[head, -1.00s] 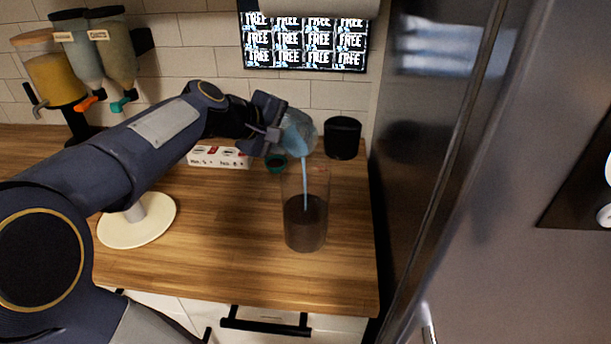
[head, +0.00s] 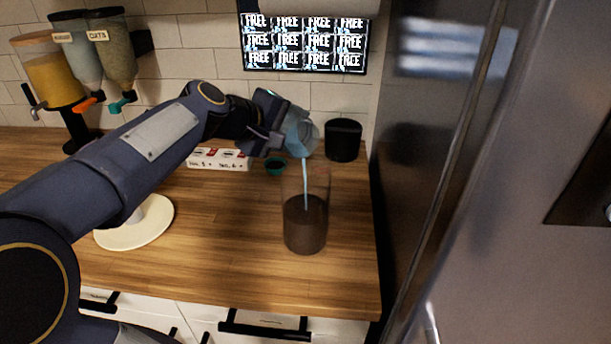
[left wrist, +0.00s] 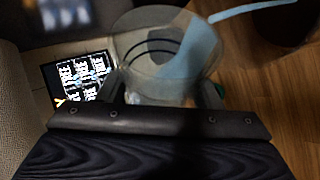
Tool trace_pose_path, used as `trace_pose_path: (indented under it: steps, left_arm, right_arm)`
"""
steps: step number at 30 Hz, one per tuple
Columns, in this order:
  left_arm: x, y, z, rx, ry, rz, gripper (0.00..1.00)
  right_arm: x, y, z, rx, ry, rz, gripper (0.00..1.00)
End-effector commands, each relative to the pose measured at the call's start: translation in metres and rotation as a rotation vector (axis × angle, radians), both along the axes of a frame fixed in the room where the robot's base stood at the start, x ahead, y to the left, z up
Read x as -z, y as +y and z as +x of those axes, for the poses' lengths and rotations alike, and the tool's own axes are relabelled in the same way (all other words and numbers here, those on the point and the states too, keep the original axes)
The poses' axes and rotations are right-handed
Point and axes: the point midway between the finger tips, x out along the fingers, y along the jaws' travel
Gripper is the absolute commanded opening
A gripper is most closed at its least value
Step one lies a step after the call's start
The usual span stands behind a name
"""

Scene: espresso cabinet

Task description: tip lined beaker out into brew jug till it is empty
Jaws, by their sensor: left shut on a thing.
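My left gripper (head: 272,130) is shut on the lined beaker (head: 300,132), a clear vessel with pale blue liquid in it. The beaker is tilted to the right above the brew jug. A thin blue stream runs from its lip down into the jug. The brew jug (head: 305,222) is a tall clear cylinder standing upright on the counter, with dark contents in its lower part. In the left wrist view the beaker (left wrist: 160,55) shows two dark lines, and blue liquid leaves its rim toward the upper right. My right gripper is not in view.
A black canister (head: 343,140) stands behind the jug, near the steel fridge (head: 440,150). A small green cup (head: 276,166) and a white labelled box (head: 219,159) are left of it. A pale round stand (head: 135,236) and dispensers (head: 85,65) are further left. The front counter is clear.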

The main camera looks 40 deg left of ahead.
Motion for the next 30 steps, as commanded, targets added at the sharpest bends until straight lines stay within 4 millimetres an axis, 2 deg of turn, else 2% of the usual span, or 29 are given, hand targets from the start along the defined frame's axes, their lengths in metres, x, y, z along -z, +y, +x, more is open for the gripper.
trace_pose_path:
  steps: [25,26,28,30]
  left_arm:
    - [-0.006,-0.003,-0.001,0.001,-0.046,0.077,0.36]
    - [-0.008,-0.001,-0.001,0.000,-0.036,0.062,0.36]
    - [-0.011,0.005,0.001,-0.005,0.039,-0.054,0.36]
    - [-0.001,0.017,0.009,-0.006,0.112,-0.178,0.36]
  right_arm:
    - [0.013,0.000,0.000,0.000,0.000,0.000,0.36]
    - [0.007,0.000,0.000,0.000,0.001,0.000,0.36]
    - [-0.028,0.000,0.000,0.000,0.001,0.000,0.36]
    - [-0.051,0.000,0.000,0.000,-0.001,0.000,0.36]
